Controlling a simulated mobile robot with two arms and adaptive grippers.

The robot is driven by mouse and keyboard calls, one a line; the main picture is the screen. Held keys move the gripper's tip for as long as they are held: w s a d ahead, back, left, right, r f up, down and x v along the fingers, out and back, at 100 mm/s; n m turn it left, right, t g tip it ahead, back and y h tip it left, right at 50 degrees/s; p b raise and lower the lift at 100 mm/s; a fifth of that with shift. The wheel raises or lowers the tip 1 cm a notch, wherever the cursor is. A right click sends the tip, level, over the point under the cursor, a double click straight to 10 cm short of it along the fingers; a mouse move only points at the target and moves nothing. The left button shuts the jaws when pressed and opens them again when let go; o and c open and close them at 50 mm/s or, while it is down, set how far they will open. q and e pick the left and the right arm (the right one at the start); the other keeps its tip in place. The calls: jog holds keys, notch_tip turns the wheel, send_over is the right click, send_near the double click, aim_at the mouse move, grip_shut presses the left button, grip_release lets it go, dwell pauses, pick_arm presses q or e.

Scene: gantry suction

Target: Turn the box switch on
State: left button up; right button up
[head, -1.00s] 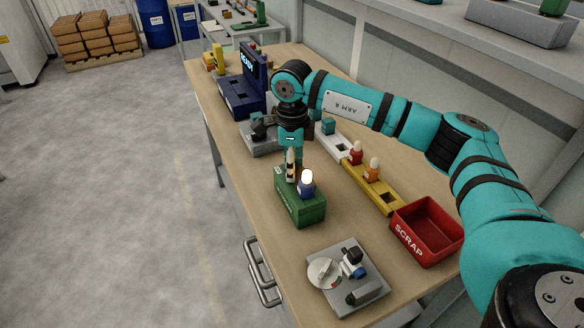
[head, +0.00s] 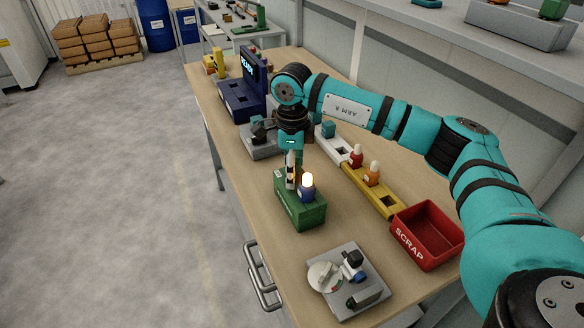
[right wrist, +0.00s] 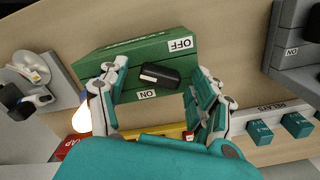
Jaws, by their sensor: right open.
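The green switch box (head: 302,212) stands on the bench below my right gripper (head: 293,180), which partly hides its top. In the right wrist view the box (right wrist: 115,58) carries a black switch lever (right wrist: 159,75) between an OFF label (right wrist: 181,44) and an ON label (right wrist: 147,94). I cannot tell which way the lever is set. My right gripper (right wrist: 157,92) is open, with one finger on each side of the lever and nothing held. A glowing lamp with a blue base (head: 307,188) is at the box. My left gripper is out of view.
A grey plate with a white dial (head: 350,291) lies in front of the box. A red SCRAP bin (head: 425,250) and a yellow rack with bulbs (head: 387,202) are to the right. A grey device (head: 258,140) and a blue READY unit (head: 243,98) are behind.

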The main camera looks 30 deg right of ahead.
notch_tip(320, 180, up, 12)
dwell(0.4)
dwell(0.4)
